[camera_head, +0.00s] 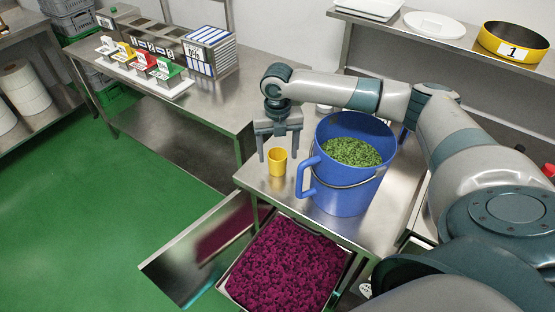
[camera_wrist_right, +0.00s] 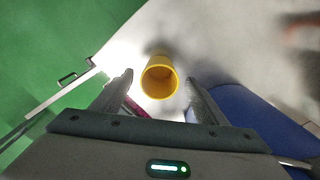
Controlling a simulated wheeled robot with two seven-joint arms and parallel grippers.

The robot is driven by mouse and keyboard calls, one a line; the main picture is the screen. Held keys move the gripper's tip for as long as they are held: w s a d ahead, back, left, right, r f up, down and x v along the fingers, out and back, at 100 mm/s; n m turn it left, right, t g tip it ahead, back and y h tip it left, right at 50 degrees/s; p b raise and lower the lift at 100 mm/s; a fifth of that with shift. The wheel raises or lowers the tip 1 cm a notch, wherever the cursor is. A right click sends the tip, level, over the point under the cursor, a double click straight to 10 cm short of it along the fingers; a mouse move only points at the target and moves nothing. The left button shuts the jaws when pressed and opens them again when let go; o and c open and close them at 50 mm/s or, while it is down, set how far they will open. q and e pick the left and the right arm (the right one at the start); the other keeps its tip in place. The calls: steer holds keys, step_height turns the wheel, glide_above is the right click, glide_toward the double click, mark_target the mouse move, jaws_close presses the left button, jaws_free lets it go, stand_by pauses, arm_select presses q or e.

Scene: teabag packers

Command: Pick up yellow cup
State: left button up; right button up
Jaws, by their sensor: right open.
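The yellow cup (camera_head: 277,161) stands upright on the steel table next to the blue bucket. My right gripper (camera_head: 279,157) points down over it from above and behind, with its fingers apart. In the right wrist view the cup (camera_wrist_right: 160,77) shows its open mouth, just ahead of and between the two fingertips (camera_wrist_right: 160,80). The fingers look apart from the cup on both sides. My left gripper is in neither view.
A blue bucket (camera_head: 342,192) with green leaves stands close on the cup's right, its handle nearest. A tray of purple material (camera_head: 287,262) sits below the table's front edge. The rear table (camera_head: 215,100) holds boxes and coloured holders. A yellow round container (camera_head: 512,42) is on the right shelf.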

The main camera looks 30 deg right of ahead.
steer(key=shift+f, duration=0.8)
steer(key=shift+c, duration=0.4)
steer(key=c, duration=1.1)
steer(key=shift+o, duration=0.2)
step_height(320, 180, up, 10)
steer(key=b, duration=0.2)
steer(key=shift+b, duration=0.3)
